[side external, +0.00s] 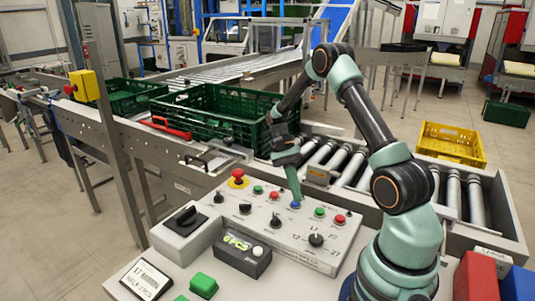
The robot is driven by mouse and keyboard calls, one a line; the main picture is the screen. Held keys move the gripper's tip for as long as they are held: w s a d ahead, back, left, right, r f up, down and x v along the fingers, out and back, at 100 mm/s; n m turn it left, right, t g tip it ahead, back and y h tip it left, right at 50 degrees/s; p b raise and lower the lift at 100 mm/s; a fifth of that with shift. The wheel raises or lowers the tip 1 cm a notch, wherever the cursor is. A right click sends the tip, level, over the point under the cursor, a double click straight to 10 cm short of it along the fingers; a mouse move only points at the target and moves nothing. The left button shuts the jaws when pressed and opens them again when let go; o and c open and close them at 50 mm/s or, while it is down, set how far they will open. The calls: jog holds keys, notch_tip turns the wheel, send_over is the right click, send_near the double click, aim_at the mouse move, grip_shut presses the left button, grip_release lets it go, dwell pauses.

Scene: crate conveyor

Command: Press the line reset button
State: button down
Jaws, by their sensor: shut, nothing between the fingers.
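The control panel (285,256) is a light grey box with several buttons and knobs; its small labels are too small to read, so I cannot tell by text which button is line reset. A blue button (295,206) sits in its back row, between a red button (274,195) and a green button (319,211). My gripper (297,200) is shut and empty, pointing down with its tips at the blue button. The tips partly cover it; I cannot tell whether they touch it or whether it is pushed in.
A red emergency stop (238,175) on a yellow base stands at the panel's back left. A counter box (240,252) sits in front. A green crate (222,134) rests on the conveyor behind; a yellow crate (450,148) is beyond the rollers (338,160).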

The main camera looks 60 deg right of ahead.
jog(key=shift+r, duration=0.85)
jog(key=shift+r, duration=2.55)
jog(key=shift+a+r, duration=0.1)
jog(key=a+r+n+t+h, duration=0.2)
jog(key=a+r+n+t, duration=0.4)
jog(key=a, duration=0.3)
jog(key=a+r+n+t+h, duration=0.2)
jog(key=a+r+n+t, duration=0.3)
jog(key=a+n, duration=0.3)
jog(key=shift+s+a+r+t, duration=0.4)
jog(key=shift+a+r, duration=0.2)
jog(key=shift+a, duration=0.1)
